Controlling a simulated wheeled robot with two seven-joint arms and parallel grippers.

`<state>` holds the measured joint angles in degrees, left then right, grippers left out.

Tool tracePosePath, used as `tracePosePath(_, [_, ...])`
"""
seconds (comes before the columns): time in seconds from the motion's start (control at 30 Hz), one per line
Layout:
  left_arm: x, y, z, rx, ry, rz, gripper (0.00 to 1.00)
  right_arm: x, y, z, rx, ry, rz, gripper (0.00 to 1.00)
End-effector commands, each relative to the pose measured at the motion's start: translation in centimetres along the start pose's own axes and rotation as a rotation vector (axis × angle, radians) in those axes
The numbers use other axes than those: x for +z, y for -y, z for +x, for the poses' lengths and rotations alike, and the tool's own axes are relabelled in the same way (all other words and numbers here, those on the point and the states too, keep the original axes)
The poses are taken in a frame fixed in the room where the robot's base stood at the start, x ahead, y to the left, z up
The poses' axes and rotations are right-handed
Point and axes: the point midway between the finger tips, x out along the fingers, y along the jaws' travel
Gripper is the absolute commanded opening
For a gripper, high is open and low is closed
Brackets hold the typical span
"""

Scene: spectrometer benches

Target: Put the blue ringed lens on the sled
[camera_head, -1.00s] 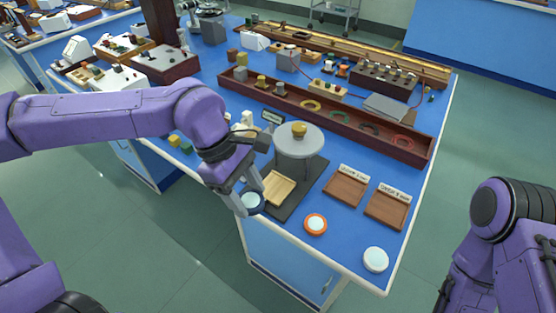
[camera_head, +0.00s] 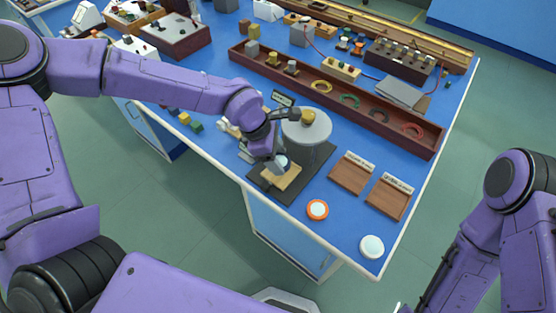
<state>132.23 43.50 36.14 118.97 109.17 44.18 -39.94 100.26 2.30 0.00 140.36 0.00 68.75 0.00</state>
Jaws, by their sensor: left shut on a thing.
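The blue ringed lens (camera_head: 282,163) is a pale disc whose dark rim is mostly hidden by my left gripper (camera_head: 275,163). My left gripper is shut on it, over the back part of the pale wooden sled (camera_head: 282,181). I cannot tell if the lens touches the sled. The sled lies on a dark base plate (camera_head: 284,196) near the front edge of the bench. My right arm is at the right, with its gripper out of view.
A round grey stand (camera_head: 317,132) with a brass piece rises just right of my left gripper. An orange ringed lens (camera_head: 317,210) and a white ringed lens (camera_head: 372,247) lie at the front. Two labelled wooden trays (camera_head: 350,176) (camera_head: 388,200) sit to the right.

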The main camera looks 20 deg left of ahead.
Motion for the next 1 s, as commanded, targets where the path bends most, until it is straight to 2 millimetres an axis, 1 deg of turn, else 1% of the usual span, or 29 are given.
tracePosePath(0.07, [-0.3, -0.7, 0.9, -0.001, -0.003, 0.0, 0.27, -0.1, 0.0, -0.2, 0.0, 0.0, 0.0, 0.43])
tracePosePath(0.13, [-0.8, -0.6, 2.3, -0.004, -0.004, 0.002, 0.27, -0.1, 0.0, -0.2, 0.0, 0.0, 0.0, 0.43])
tracePosePath(0.23, [-1.3, -0.7, 3.4, -0.002, -0.002, 0.003, 0.27, -0.1, 0.0, -0.2, 0.0, 0.0, 0.0, 0.43])
tracePosePath(0.53, [-1.4, -0.7, 3.7, 0.0, 0.0, 0.002, 0.27, -0.1, 0.0, -0.1, 0.0, 0.0, 0.0, 0.43])
tracePosePath(0.97, [-2.1, -0.4, 5.0, -0.008, -0.006, -0.001, 0.27, 0.1, 0.0, 0.3, 0.0, 0.0, 0.0, 0.43])
tracePosePath(1.0, [-2.2, -0.3, 5.1, -0.01, -0.007, -0.001, 0.61, 0.1, 0.0, 0.3, 0.0, 0.0, 0.0, 0.43])
